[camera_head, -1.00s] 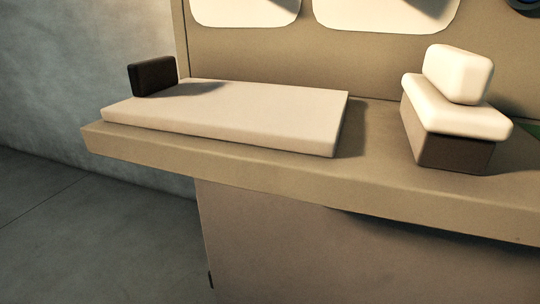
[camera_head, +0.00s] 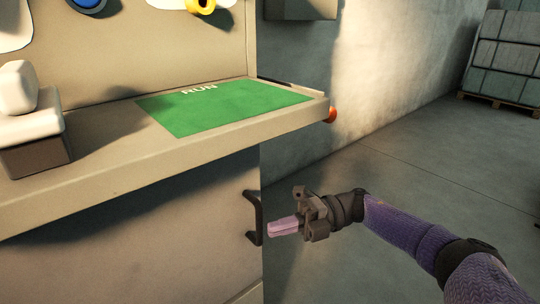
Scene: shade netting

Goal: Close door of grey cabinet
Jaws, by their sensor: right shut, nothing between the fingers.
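A grey-beige cabinet stands under the bench top, and its front panel (camera_head: 150,245) shows below the counter edge. A dark bracket-shaped handle (camera_head: 252,218) is at the panel's right edge. I cannot tell from this angle whether the door is fully closed. My right gripper (camera_head: 272,230) comes in from the right, with its pink fingers shut and empty. In the picture its tips are just right of the handle; I cannot tell whether they touch it. My left gripper is not in view.
On the bench top (camera_head: 105,130) are a green RUN mat (camera_head: 215,107) and stacked white and brown blocks (camera_head: 32,125). A red knob (camera_head: 331,114) sits at its right corner. Boxes on a pallet (camera_head: 505,65) stand far back right. The floor on the right is clear.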

